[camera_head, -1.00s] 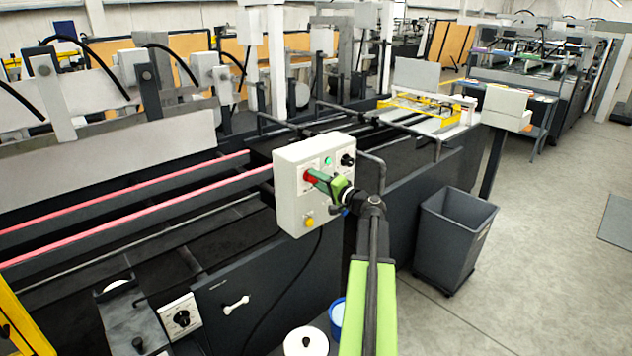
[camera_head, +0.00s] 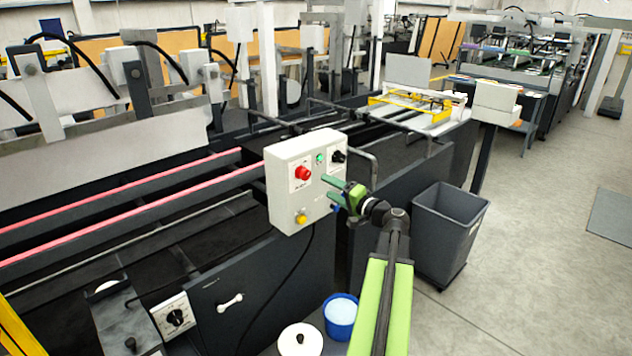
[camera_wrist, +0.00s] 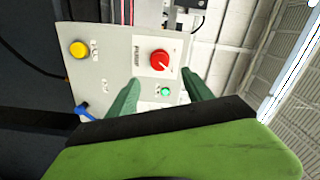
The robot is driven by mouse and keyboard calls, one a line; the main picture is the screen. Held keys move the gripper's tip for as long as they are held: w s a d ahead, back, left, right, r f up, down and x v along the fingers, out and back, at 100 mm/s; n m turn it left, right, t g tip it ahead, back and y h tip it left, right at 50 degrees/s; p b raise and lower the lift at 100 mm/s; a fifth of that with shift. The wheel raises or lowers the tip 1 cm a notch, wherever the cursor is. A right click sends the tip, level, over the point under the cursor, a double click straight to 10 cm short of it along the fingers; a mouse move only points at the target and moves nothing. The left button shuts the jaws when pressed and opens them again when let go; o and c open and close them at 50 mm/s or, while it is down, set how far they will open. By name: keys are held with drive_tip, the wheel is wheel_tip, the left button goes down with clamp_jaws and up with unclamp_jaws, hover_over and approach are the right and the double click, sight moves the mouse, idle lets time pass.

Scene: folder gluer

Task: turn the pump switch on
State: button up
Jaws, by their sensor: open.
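A pale control box (camera_head: 284,208) stands at the side of the machine. On its face are a red rotary knob (camera_head: 302,172), a small green light (camera_head: 320,158), a black knob (camera_head: 338,156) and a yellow button (camera_head: 301,218). The wrist view shows the red knob (camera_wrist: 160,58) with a white pointer mark; the lettering beside it is too blurred to read surely. A blue lever (camera_wrist: 84,110) is at the box's edge. My gripper (camera_head: 330,188) is open and empty, in front of the box to the right of the red knob, apart from it. Its green fingers (camera_wrist: 162,82) frame the green light from the wrist.
A dark waste bin (camera_head: 447,225) stands on the floor at right. A blue tub (camera_head: 341,318) and a white lidded pot (camera_head: 300,340) are below. Pink-edged rails (camera_head: 130,205) run left of the box. Open floor lies at right.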

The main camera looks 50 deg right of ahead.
drive_tip(key=s, duration=0.6)
drive_tip(key=shift+s+a, duration=0.25)
drive_tip(key=shift+s, duration=0.15)
